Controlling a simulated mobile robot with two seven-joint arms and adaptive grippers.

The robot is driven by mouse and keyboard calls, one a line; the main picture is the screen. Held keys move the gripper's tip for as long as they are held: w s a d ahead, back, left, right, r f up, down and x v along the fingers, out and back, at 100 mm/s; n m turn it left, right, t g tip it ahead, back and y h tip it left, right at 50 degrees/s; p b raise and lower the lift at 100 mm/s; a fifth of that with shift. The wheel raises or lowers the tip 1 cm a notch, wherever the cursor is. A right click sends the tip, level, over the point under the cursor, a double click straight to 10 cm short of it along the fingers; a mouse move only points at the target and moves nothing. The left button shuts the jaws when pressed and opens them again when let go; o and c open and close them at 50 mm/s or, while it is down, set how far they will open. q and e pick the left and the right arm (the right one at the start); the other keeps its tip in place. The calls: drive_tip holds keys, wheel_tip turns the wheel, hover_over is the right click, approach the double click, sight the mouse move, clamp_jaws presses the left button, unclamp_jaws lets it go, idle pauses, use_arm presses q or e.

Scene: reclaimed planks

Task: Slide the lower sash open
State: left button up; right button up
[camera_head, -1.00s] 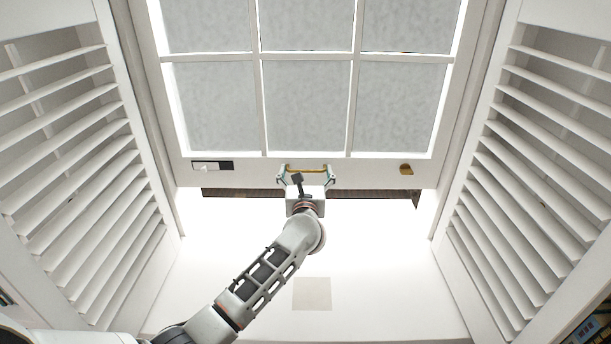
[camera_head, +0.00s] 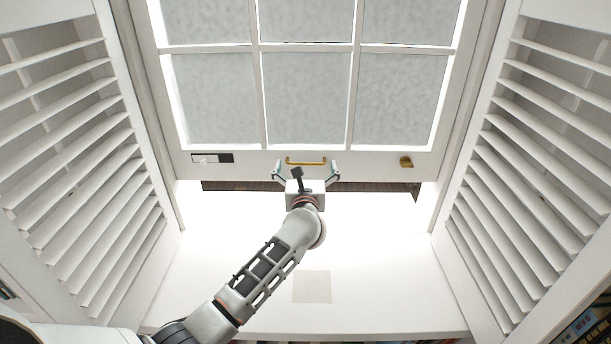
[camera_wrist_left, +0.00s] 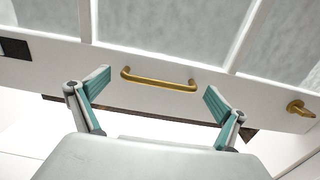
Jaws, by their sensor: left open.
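The lower sash (camera_head: 260,170) is a white window frame with grey panes, raised above the sill with a gap under its bottom rail. A brass handle (camera_head: 305,161) sits in the middle of that rail; it also shows in the left wrist view (camera_wrist_left: 158,79). My left gripper (camera_head: 306,170) is open, its fingers spread to either side of the handle and a little below it. My right gripper is out of view.
Louvred white shutters stand at the left (camera_head: 85,170) and right (camera_head: 530,170). A brass catch (camera_head: 405,162) and a black-and-white latch piece (camera_head: 213,158) are on the rail. A pale square (camera_head: 312,287) marks the white surface below.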

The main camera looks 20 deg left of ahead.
use_arm(q)
drive_tip(key=v, duration=1.1)
drive_tip(key=shift+s, duration=0.2)
